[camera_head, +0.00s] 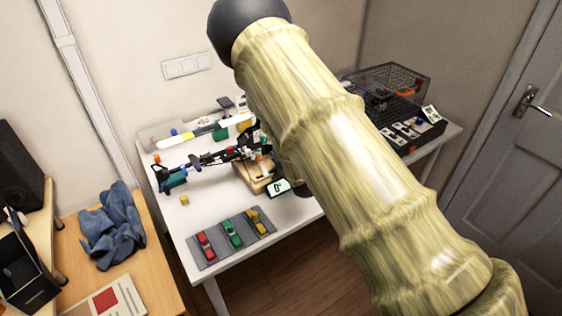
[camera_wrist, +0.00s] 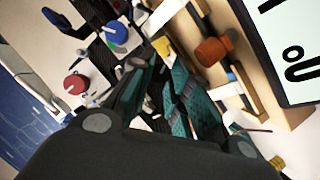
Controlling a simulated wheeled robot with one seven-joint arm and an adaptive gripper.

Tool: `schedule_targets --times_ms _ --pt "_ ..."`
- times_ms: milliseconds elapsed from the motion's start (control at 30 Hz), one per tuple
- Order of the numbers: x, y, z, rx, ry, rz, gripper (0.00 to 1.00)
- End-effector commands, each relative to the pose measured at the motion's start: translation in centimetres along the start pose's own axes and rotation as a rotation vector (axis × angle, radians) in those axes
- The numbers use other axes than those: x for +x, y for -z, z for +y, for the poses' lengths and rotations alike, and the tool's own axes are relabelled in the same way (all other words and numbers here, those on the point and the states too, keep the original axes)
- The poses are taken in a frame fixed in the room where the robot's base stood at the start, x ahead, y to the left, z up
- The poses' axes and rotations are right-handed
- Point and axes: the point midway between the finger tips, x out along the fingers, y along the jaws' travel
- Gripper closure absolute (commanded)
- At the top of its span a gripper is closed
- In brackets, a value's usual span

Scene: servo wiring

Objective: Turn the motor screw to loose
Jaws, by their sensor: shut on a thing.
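My gripper (camera_wrist: 163,82) shows in the wrist view with its dark fingers and teal pads close together. It is shut on a small part of the servo rig that is mostly hidden between the pads. I cannot tell for sure whether this part is the motor screw. The wooden servo stand (camera_wrist: 262,72) is just right of the fingers, with an orange cylinder (camera_wrist: 212,50) on it. A display (camera_wrist: 298,35) reads 0 with a small mark; it also shows in the head view (camera_head: 279,187). There, my arm hides the gripper tip and part of the stand.
A blue knob (camera_wrist: 117,32) and a red knob (camera_wrist: 74,84) are left of the fingers. On the white table, a grey tray (camera_head: 192,246) holds red, green and yellow pieces, and a yellow cube (camera_head: 184,201) lies alone. A black wire basket (camera_head: 403,80) stands at the back right.

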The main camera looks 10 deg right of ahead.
Motion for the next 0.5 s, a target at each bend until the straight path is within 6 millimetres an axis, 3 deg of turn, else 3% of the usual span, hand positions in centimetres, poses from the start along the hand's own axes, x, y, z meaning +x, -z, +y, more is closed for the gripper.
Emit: schedule_targets --times_ms 500 --pt "0.0 0.16 -0.03 -0.095 -0.04 0.002 1.0"
